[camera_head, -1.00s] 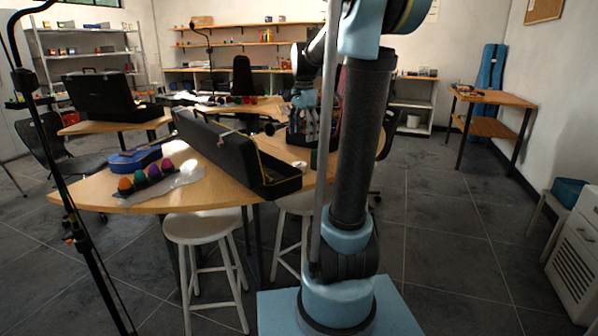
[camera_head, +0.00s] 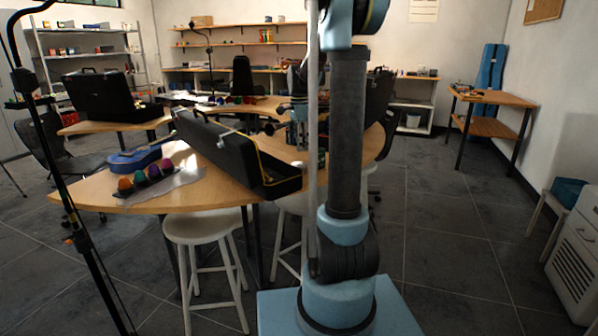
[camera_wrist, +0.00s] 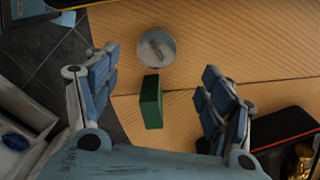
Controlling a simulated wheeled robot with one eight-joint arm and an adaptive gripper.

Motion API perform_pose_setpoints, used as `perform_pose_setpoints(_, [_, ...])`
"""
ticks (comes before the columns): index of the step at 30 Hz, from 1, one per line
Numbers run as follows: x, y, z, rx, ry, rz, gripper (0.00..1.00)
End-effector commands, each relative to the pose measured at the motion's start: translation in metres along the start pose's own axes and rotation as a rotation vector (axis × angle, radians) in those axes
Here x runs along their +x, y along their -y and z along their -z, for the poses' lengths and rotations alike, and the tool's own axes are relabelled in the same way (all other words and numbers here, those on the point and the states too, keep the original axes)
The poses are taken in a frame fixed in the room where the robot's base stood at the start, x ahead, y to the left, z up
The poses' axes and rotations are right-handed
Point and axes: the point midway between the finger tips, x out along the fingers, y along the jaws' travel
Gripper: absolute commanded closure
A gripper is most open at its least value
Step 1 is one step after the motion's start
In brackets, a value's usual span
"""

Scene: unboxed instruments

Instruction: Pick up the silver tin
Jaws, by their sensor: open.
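The silver tin (camera_wrist: 156,49) is a round, flat-topped tin standing on the wooden table (camera_wrist: 210,35) in the wrist view, near the top centre. My gripper (camera_wrist: 159,74) is open and empty, with one finger at left and one at right. The tin lies beyond the fingertips, roughly in line with the gap between them. A green block (camera_wrist: 151,101) stands nearer to me, between the fingers in the picture. In the head view my arm hides much of this area, and I cannot make out the tin clearly.
A long open black case (camera_head: 225,150) lies on the table, with a blue instrument (camera_head: 134,160) and several coloured egg-shaped things (camera_head: 140,178) to its left. In the wrist view a dark case (camera_wrist: 285,128) is at right. White stools (camera_head: 205,228) stand in front.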

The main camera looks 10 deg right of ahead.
Motion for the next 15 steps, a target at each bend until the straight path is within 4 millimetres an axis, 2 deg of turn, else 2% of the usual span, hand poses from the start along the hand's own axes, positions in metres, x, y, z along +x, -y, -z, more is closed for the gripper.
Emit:
perform_pose_setpoints(6, [0.033,0.0,0.0,-0.001,0.0,0.0,0.25])
perform_pose_setpoints(15, [0.051,0.0,0.0,-0.001,0.0,0.0,0.25])
